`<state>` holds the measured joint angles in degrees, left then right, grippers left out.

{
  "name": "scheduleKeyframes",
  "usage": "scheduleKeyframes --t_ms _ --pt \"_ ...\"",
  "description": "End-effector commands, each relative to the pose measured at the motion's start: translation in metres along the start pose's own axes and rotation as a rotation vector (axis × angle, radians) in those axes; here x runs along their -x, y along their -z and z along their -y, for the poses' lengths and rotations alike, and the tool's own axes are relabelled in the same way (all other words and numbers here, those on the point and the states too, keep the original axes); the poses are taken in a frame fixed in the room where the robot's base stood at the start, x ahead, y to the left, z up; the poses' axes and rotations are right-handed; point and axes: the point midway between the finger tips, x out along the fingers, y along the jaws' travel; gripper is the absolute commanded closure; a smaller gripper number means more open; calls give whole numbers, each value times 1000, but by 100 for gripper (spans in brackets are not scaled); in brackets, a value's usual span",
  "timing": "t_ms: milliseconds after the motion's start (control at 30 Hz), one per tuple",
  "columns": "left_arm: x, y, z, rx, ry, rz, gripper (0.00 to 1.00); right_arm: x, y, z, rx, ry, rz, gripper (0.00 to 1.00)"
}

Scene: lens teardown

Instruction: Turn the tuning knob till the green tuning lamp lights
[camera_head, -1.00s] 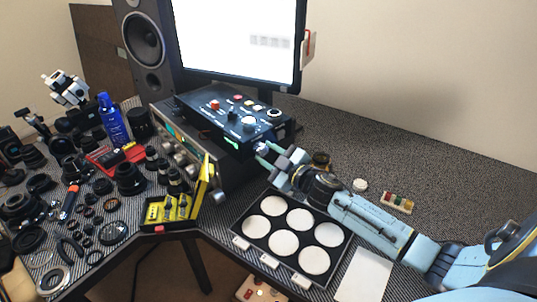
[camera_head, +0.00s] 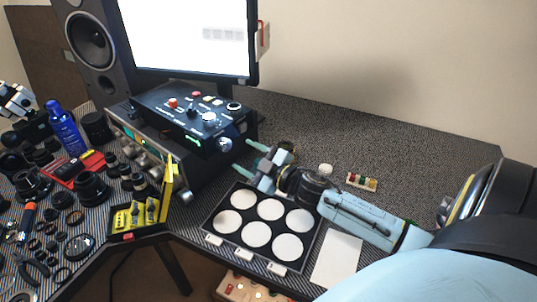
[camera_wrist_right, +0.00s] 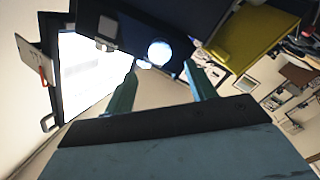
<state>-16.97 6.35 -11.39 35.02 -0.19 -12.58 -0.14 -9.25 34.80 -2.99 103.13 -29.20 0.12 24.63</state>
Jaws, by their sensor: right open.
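A black control box (camera_head: 170,119) sits on a larger black unit below the monitor. A round pale tuning knob (camera_head: 224,144) stands on its near face, toward the right corner. It also shows as a bright disc in the right wrist view (camera_wrist_right: 159,52). A green glow (camera_head: 194,141) shows on the same face, left of the knob; I cannot tell whether it is the tuning lamp. My right gripper (camera_head: 251,158) is open and empty, just right of the knob and apart from it. In the wrist view the knob lies between and beyond its fingertips (camera_wrist_right: 160,70).
A black tray with white discs (camera_head: 232,238) lies below my right gripper. A yellow case (camera_head: 127,222) stands at the desk's front edge. Lens parts and a blue bottle (camera_head: 65,130) crowd the left. The back right of the desk is mostly clear.

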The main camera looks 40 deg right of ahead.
Motion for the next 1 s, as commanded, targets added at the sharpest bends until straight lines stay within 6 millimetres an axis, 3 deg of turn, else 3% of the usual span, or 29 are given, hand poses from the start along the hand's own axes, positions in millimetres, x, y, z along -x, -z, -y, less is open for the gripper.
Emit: scheduleKeyframes --t_ms 200,400,600,1000 --pt "3 3 -2 2 -3 -5 64 41 0 1 -3 2 2 44" --pt "4 5 -6 5 -7 -9 64 65 0 1 -2 1 1 44" --pt "4 5 -7 5 -9 -9 64 74 0 0 0 0 0 44" --pt "4 3 -7 5 -9 -5 64 74 0 0 -1 0 -1 44"
